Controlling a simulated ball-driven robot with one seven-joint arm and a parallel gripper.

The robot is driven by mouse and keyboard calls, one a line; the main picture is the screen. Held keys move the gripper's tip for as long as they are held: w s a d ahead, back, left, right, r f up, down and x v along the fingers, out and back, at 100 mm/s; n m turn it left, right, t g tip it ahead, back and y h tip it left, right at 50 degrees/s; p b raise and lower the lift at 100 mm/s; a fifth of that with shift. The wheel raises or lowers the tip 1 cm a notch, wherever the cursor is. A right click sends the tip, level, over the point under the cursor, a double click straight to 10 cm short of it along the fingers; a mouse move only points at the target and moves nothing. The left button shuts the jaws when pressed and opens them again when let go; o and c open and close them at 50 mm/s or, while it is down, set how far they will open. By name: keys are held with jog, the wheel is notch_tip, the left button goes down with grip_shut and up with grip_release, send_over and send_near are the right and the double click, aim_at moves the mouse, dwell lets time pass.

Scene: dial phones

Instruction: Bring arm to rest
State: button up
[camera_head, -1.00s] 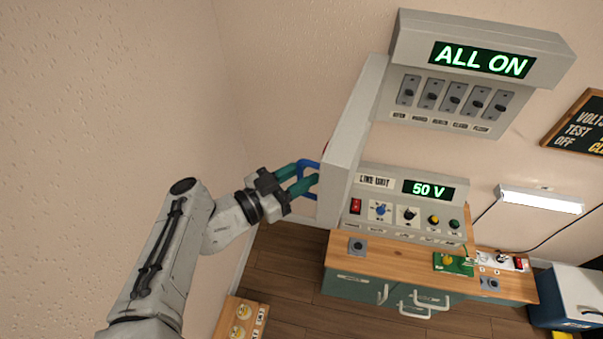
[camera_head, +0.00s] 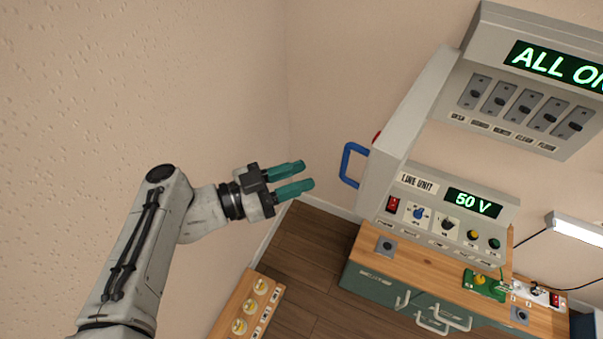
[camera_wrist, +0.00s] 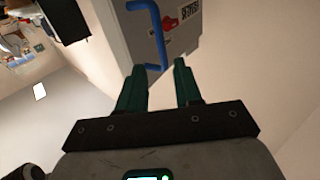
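My gripper (camera_head: 308,178) has two teal fingers, spread apart with nothing between them. In the head view it is left of the blue handle (camera_head: 346,165) on the open grey cabinet door (camera_head: 410,125), with a clear gap between. In the wrist view the gripper (camera_wrist: 162,75) points toward the door (camera_wrist: 180,45), and the blue handle (camera_wrist: 158,35) shows just beyond the fingertips. My arm reaches up from the lower left, bent at the elbow.
A switch cabinet reading "ALL ON" (camera_head: 555,65) is at the upper right. Below it, a line unit reading 50 V (camera_head: 473,203) stands on a wooden workbench (camera_head: 410,270). A low wooden board with yellow dials (camera_head: 235,308) is below my gripper. Bare wall lies left and above.

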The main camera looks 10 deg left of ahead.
jog(key=shift+f, duration=0.1)
dwell(0.3)
jog(key=s+a+f+n+t+y, duration=0.1)
jog(key=s+f+n+t+y, duration=0.15)
jog(key=f, duration=0.25)
jog(key=s+a+f+n+t+y, duration=0.1)
jog(key=s+f+n+t+y, duration=0.15)
jog(key=f, duration=0.25)
jog(key=s+d+f+n+g+y, duration=0.1)
jog(key=s+d+f+n+y, duration=0.1)
jog(key=s+d+f+y, duration=0.3)
jog(key=s+d+f+n+g+y, duration=0.1)
jog(key=s+f+n+y, duration=0.15)
jog(key=f, duration=0.45)
jog(key=s+d+f+n+g+y, duration=0.1)
jog(key=s+d+f+n+y, duration=0.1)
jog(key=s+d+f+y, duration=0.25)
jog(key=s+d+f+n+g, duration=0.15)
jog(key=s+d+g, duration=0.45)
jog(key=d, duration=0.6)
jog(key=s+d+r+m+g+h, duration=0.2)
jog(key=s+d+r+g, duration=0.1)
jog(key=d+r, duration=0.8)
jog(key=shift+d+g, duration=0.8)
jog(key=shift+d, duration=0.55)
